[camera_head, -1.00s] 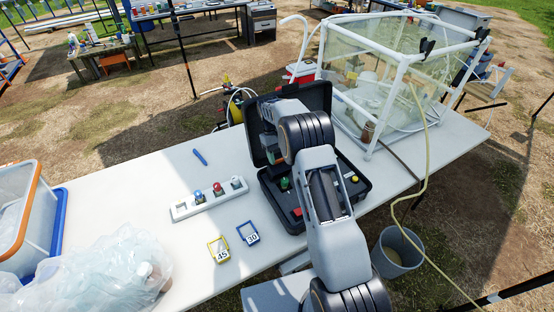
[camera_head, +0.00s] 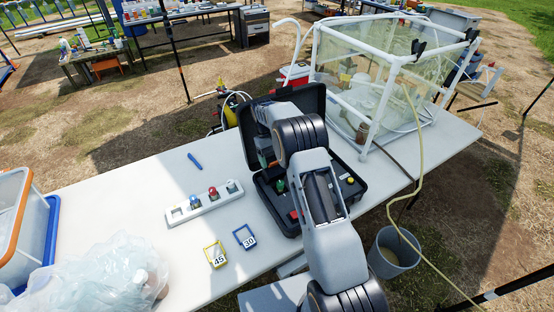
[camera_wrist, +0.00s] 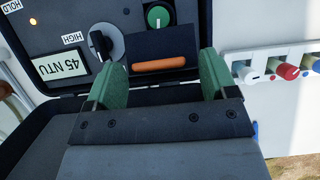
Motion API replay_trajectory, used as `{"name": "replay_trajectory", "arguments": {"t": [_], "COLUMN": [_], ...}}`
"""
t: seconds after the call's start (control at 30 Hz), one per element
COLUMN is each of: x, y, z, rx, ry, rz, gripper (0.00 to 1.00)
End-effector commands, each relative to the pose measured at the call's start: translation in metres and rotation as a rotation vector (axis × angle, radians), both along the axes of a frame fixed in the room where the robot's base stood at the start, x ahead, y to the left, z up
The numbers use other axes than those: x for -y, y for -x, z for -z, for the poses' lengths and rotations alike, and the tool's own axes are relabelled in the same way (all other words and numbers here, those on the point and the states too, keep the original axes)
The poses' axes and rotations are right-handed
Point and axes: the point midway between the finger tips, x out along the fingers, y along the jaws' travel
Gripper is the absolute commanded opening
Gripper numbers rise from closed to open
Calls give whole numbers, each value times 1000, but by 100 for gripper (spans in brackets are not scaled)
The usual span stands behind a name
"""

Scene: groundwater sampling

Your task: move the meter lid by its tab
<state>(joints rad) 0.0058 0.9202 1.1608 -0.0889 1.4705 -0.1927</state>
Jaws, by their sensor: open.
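The meter is an open black case on the white table, its raised cover (camera_head: 249,142) behind my arm. In the wrist view the small dark meter lid (camera_wrist: 165,43) lies on the panel, with an orange tab (camera_wrist: 160,63) along its near side. My gripper (camera_wrist: 162,58) is open, its green fingers to the left and right of the tab, apart from each other with nothing held. I cannot tell how far above the panel the fingertips are. In the head view my arm hides most of the gripper, the lid and the tab.
Beside the lid are a green knob (camera_wrist: 158,16), a black knob (camera_wrist: 99,42) and a "45 NTU" display (camera_wrist: 60,66). Yellow (camera_head: 215,254) and blue (camera_head: 245,237) tags lie in front; a framed clear enclosure (camera_head: 390,75) is behind right.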

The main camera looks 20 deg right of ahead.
Motion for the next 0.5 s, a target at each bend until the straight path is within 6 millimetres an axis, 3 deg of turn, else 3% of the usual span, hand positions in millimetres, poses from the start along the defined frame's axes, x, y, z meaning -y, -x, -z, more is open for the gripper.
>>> {"name": "replay_trajectory", "arguments": {"t": [0.2,0.5], "x": [0,-2], "y": [-1,48], "z": [-30,-84], "rx": [6,7], "ry": [-1,0], "rz": [1,1], "gripper": [79,79]}}
